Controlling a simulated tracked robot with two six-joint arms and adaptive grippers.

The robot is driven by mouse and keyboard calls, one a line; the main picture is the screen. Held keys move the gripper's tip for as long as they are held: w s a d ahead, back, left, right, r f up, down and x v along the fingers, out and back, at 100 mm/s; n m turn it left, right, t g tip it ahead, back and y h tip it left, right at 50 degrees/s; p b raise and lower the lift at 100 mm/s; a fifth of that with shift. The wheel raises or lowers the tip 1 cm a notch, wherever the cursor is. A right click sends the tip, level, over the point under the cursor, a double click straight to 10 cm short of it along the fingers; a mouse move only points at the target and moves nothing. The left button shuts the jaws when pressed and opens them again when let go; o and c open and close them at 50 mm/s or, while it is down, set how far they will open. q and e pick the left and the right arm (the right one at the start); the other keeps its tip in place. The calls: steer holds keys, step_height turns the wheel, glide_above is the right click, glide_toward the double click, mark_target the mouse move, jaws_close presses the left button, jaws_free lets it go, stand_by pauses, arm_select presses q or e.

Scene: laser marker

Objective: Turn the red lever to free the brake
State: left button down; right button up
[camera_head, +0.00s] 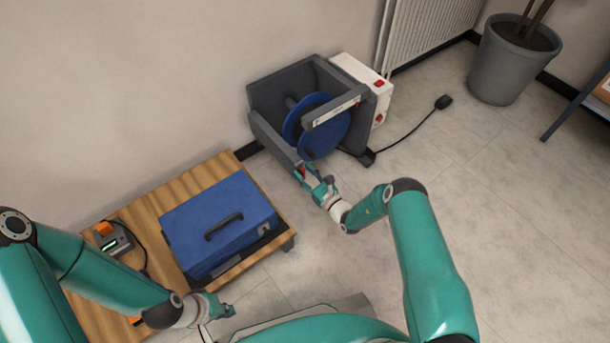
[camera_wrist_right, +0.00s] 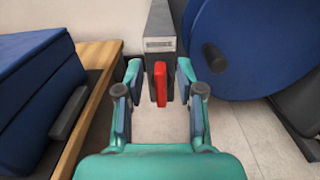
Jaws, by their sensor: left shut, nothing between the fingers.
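The red lever (camera_wrist_right: 160,83) hangs upright at the near end of a grey side wall (camera_wrist_right: 160,30) of the reel frame. In the head view the red lever (camera_head: 302,172) is small and partly covered by my right gripper (camera_head: 311,178). In the wrist view the right gripper (camera_wrist_right: 158,88) is open, with one finger on each side of the lever and a visible gap to both. The blue reel (camera_head: 320,125) sits inside the grey frame (camera_head: 280,88). My left gripper (camera_head: 222,309) is shut and empty, low by the wooden platform.
A blue case (camera_head: 220,222) with a dark handle stands on the wooden platform (camera_head: 180,180), left of the right gripper. A plant pot (camera_head: 505,65) stands at the back right.

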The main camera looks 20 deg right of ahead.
steer(key=shift+w, duration=0.1)
jaws_close()
steer(key=shift+a+n, duration=0.1)
steer(key=shift+n, duration=0.5)
steer(key=n, duration=0.2)
steer(key=shift+s+a+f+n+p, duration=0.15)
steer(key=shift+s+a+n+p, duration=0.1)
steer(key=shift+n+p, duration=0.15)
steer(key=shift+s+a+f+n+p, duration=0.15)
steer(key=shift+f+n+p, duration=0.2)
steer(key=shift+n, duration=1.95)
steer(key=shift+w+a+f+n+p, duration=0.1)
steer(key=shift+f+n+p, duration=0.25)
steer(key=shift+n, duration=1.95)
steer(key=shift+s+a+f+n+p, duration=0.15)
steer(key=shift+f+n+p, duration=0.15)
steer(key=shift+n, duration=2)
steer(key=shift+w, duration=0.1)
